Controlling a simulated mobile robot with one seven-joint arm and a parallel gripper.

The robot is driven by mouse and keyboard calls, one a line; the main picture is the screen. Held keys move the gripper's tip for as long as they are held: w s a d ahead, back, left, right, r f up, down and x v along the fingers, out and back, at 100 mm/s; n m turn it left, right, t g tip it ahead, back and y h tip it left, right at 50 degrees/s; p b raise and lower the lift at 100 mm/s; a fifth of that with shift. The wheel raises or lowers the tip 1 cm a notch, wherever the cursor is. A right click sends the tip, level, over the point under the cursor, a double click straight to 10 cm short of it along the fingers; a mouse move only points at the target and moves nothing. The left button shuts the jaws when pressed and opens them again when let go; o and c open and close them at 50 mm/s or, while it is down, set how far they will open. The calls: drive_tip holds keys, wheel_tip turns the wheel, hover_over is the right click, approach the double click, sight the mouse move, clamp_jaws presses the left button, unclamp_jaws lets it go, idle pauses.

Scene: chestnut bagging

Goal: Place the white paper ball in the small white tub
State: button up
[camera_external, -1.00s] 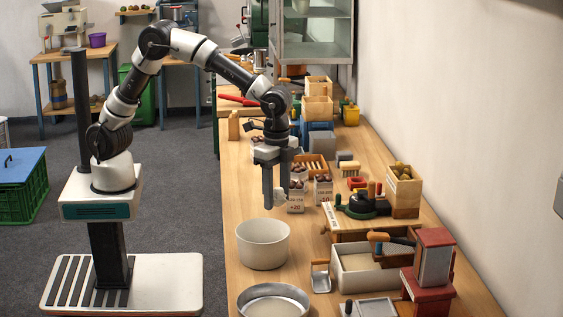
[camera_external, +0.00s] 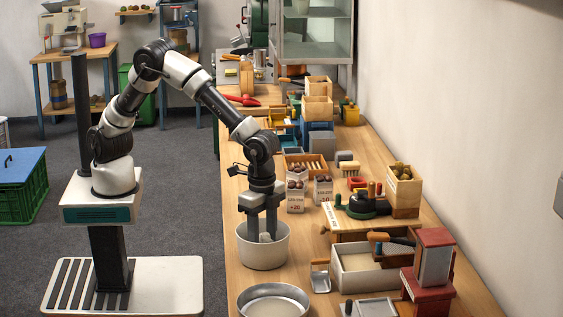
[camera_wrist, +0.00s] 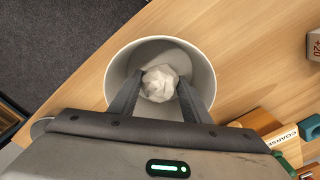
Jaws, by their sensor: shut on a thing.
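The white paper ball (camera_wrist: 160,84) is crumpled and sits between the two fingers of my gripper (camera_wrist: 158,98) in the wrist view. My gripper is shut on it. The small white tub (camera_wrist: 207,66) is round and open-topped, and lies around and below the ball in that view. In the external view the tub (camera_external: 264,256) stands upright on the bench, and my gripper (camera_external: 262,236) points down with its fingertips inside the rim. The ball (camera_external: 266,238) shows pale between the fingers there. I cannot tell whether it touches the tub's floor.
A round metal pan (camera_external: 273,301) stands in front of the tub. A pale tray (camera_external: 370,274) and a red-and-grey stand (camera_external: 432,262) are to the right. Paper bags of chestnuts (camera_external: 296,196) stand behind. The bench edge lies close left of the tub.

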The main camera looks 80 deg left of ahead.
sight(263, 234)
drive_tip(key=shift+f, duration=0.7)
drive_tip(key=shift+f, duration=0.15)
drive_tip(key=o, duration=1)
wheel_tip(263, 234, up, 12)
drive_tip(key=shift+r+p, duration=0.2)
drive_tip(key=shift+p, duration=0.55)
